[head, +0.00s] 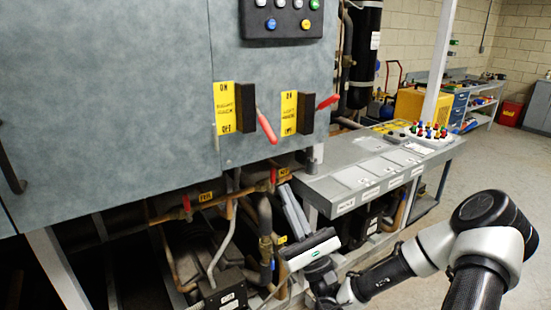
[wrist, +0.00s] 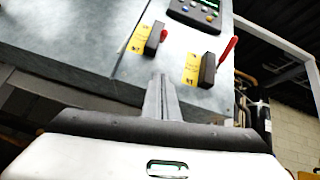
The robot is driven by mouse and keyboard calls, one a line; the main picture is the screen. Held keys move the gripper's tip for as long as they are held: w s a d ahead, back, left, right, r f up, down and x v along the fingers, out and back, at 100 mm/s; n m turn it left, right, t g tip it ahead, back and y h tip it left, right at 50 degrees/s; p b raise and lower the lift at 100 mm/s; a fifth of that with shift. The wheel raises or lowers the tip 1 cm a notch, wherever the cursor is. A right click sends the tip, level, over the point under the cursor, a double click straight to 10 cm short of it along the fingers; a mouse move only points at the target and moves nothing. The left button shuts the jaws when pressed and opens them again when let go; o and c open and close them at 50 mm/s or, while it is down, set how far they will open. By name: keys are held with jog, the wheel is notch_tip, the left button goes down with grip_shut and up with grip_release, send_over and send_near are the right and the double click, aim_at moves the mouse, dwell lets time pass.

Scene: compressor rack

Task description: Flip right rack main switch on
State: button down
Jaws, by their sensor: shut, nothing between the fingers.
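Two black switch boxes with red handles stand on the grey cabinet front. The left one, the right rack main switch (head: 246,105), has a yellow ON/OFF label that appears to read RIGHT RACK; its red handle (head: 267,127) slants down and right, toward the OFF end. It also shows in the wrist view (wrist: 153,39). The other switch (head: 306,113) has its handle (head: 328,101) tilted up and right; it shows in the wrist view too (wrist: 207,70). My gripper (head: 288,190) is shut and empty, below both switches and apart from them. Its fingers (wrist: 160,88) point up toward the panel.
A button panel (head: 284,18) sits above the switches. Pipes and compressors (head: 205,245) fill the space below the cabinet. A grey ledge (head: 350,172) with labels runs to the right, with a board of coloured knobs (head: 430,133) at its far end. Open floor lies at right.

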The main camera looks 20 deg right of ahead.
aim_at(264, 123)
jog(key=w+a+r, duration=0.1)
jog(key=r, duration=0.4)
jog(key=w+a+r+p, duration=0.1)
jog(key=w+r, duration=0.1)
jog(key=r, duration=0.3)
jog(key=shift+w+a+r, duration=0.3)
jog(key=shift+r, duration=0.05)
jog(key=shift+w+r+p, duration=0.1)
jog(key=shift+r+p, duration=0.05)
jog(key=shift+p, duration=0.3)
